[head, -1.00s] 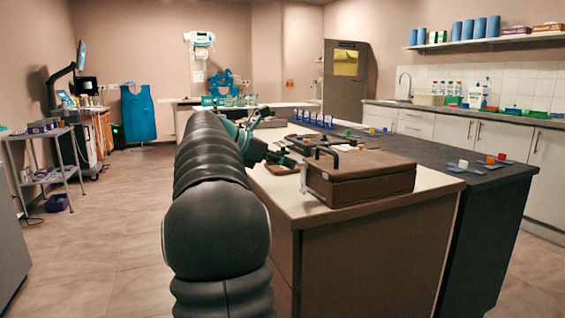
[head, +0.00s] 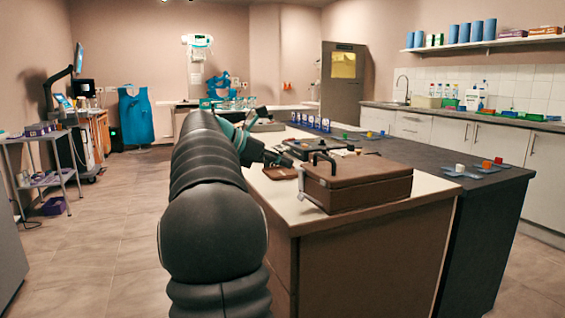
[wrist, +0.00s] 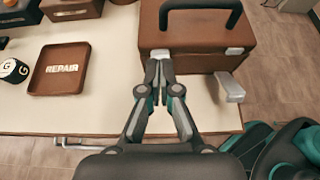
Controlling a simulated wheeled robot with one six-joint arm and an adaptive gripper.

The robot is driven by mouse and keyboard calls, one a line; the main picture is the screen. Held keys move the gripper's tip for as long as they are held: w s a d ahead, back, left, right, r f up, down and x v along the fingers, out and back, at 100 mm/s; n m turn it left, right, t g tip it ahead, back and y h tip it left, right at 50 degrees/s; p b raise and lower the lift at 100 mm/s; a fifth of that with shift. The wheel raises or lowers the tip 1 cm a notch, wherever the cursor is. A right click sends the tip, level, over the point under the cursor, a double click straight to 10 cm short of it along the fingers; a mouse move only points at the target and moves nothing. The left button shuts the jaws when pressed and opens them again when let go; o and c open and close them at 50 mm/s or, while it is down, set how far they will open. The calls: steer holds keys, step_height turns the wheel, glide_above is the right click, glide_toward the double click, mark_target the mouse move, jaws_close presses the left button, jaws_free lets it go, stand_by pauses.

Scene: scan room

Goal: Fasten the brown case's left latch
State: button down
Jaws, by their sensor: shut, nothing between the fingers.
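The brown case (head: 358,186) sits on the counter with its lid down and its black handle (wrist: 200,14) towards me in the wrist view. A silver latch flap (wrist: 230,87) sticks out from the case front, right of my gripper, below a small silver catch (wrist: 235,50). Another silver catch (wrist: 160,53) is on the left of the front, just beyond my fingertips. My gripper (wrist: 159,68) is shut and empty, its tips at the case front by this left catch. The fingers hide the part below it, so I cannot tell how the left flap stands.
A brown tray marked REPAIR (wrist: 60,70) lies left of the case, with a round black-and-white item (wrist: 13,70) beside it. More cases stand behind. The counter's near edge is close below my gripper. Bare cream counter (wrist: 110,60) lies between tray and case.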

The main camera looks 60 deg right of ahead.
steer(key=w+a+r+p, duration=0.3)
steer(key=w+a+r, duration=0.1)
steer(key=r, duration=0.3)
steer(key=shift+w+a, duration=0.15)
steer(key=shift+a, duration=0.7)
